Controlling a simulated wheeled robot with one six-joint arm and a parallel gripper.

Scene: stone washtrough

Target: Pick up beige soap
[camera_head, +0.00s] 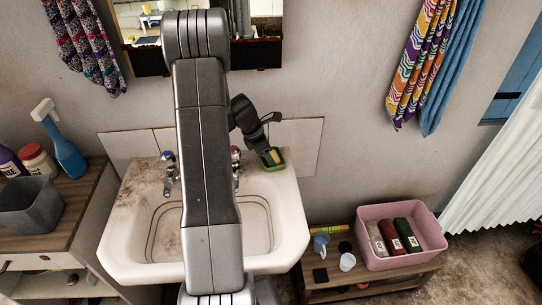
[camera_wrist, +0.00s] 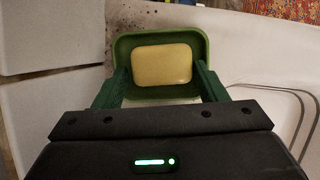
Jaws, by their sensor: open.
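The beige soap (camera_wrist: 161,64) lies in a green soap dish (camera_wrist: 124,48) in the wrist view. In the head view the soap (camera_head: 275,154) and the dish (camera_head: 264,163) are small, on the back right corner of the sink. My gripper (camera_wrist: 160,76) is open, with one green finger on each side of the dish's near part. The fingertips reach about the near edge of the soap, which lies between them in the picture. I cannot tell whether they touch the soap or dish. In the head view my gripper (camera_head: 268,140) is just above the dish.
The white sink (camera_head: 285,215) has two taps (camera_head: 169,172), partly behind my arm. A pink bin (camera_head: 371,247) with several bottles stands on a low shelf at right. A cabinet at left holds a grey bin (camera_head: 27,205) and a blue spray bottle (camera_head: 66,150). Towels hang on the wall.

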